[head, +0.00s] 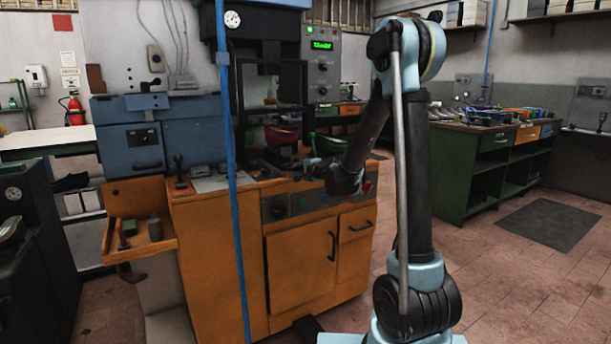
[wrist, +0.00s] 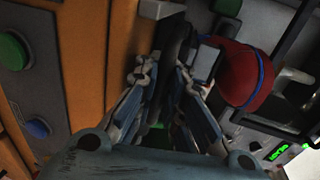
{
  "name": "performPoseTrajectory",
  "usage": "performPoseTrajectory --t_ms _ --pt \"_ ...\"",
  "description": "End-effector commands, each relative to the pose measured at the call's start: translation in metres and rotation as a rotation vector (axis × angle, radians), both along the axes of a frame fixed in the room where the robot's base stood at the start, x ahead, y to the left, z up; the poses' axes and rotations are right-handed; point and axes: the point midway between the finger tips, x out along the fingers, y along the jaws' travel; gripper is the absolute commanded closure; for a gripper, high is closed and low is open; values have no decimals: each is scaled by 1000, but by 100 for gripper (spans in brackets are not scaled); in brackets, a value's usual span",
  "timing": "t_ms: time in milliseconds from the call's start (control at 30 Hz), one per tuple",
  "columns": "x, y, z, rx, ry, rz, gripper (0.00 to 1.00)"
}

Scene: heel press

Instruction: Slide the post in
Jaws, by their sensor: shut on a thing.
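My gripper (head: 312,168) is over the worktop of the orange press cabinet (head: 300,272), at its right side. In the wrist view my gripper (wrist: 172,80) has its two fingers closed in on a dark, narrow piece (wrist: 180,35), which seems to be the post. Its full shape and far end are hidden by the fingers and shadow. A small grey block (wrist: 207,58) shows beside the fingertips. I cannot tell whether the dark piece touches anything else.
A blue upright pipe (head: 232,200) crosses the cabinet front. A green button (wrist: 12,52) is left.

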Motion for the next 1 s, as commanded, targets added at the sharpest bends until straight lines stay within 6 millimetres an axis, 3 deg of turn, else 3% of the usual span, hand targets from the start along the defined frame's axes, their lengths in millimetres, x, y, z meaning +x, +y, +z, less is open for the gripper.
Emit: performPoseTrajectory --t_ms 200,400,900,1000 --pt "35 24 0 0 0 2 100" --pt "53 36 -1 0 1 1 100" --pt "60 41 0 0 1 1 100" --pt "60 41 0 0 1 1 74"
